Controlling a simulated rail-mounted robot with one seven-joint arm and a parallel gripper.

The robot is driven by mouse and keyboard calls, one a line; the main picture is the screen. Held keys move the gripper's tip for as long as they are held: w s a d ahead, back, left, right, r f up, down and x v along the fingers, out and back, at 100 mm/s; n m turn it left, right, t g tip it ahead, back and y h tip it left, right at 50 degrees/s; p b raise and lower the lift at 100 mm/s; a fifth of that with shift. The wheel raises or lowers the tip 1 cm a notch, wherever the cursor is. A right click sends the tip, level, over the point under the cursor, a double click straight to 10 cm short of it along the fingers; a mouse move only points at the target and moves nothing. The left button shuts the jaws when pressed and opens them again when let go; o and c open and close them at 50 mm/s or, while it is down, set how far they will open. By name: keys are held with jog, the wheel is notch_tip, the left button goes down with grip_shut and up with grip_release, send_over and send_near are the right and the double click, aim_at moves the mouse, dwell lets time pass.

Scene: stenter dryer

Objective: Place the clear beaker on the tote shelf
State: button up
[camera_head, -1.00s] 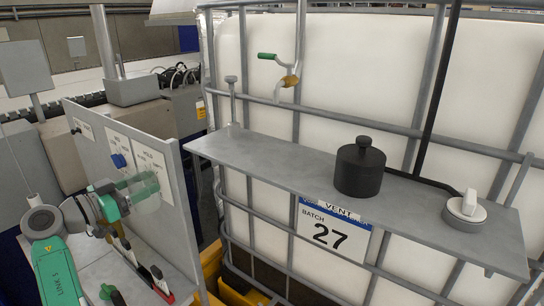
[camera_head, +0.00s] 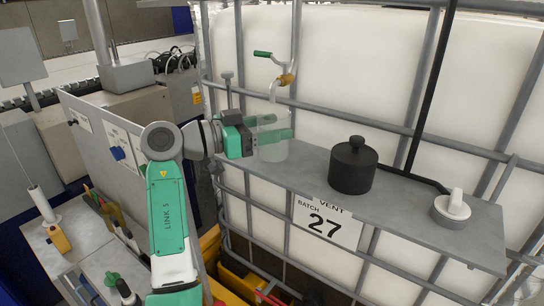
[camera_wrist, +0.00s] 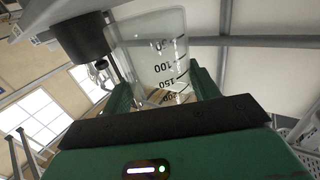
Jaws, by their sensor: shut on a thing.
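The clear beaker (camera_head: 272,149) is between the green fingers of my gripper (camera_head: 271,134) at the left part of the grey shelf (camera_head: 410,208). It looks upright, with its base at or just above the shelf top; I cannot tell whether it touches. In the wrist view, the beaker (camera_wrist: 158,60), with dark volume marks, sits between both fingers of my gripper (camera_wrist: 165,88). My gripper is shut on it.
A black lidded pot (camera_head: 353,166) stands right of the beaker on the shelf. A brass tap with a green handle (camera_head: 285,78) hangs above the beaker. Tote cage bars stand behind.

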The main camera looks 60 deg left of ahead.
aim_at(273, 110)
jog(key=shift+w+d+h, duration=0.3)
jog(key=shift+w+d, duration=0.4)
jog(key=shift+w, duration=0.05)
jog(key=shift+s+a+r+p, duration=0.1)
jog(key=shift+a+r+p, duration=0.1)
jog(key=shift+r+p, duration=0.3)
jog(key=p, duration=0.1)
jog(key=r+y+p, duration=0.1)
jog(key=a+r+y+p, duration=0.1)
jog(key=shift+s+a+r+n, duration=0.1)
jog(key=shift+s+r+n, duration=0.15)
jog(key=shift+n, duration=0.15)
jog(key=shift+s+a+r+p, duration=0.15)
jog(key=shift+a+p, duration=0.1)
jog(key=shift+p, duration=0.2)
jog(key=shift+f+p, duration=0.6)
jog(key=shift+f, duration=2)
jog(key=shift+f, duration=0.15)
jog(key=o, duration=1.1)
jog(key=shift+c, duration=0.2)
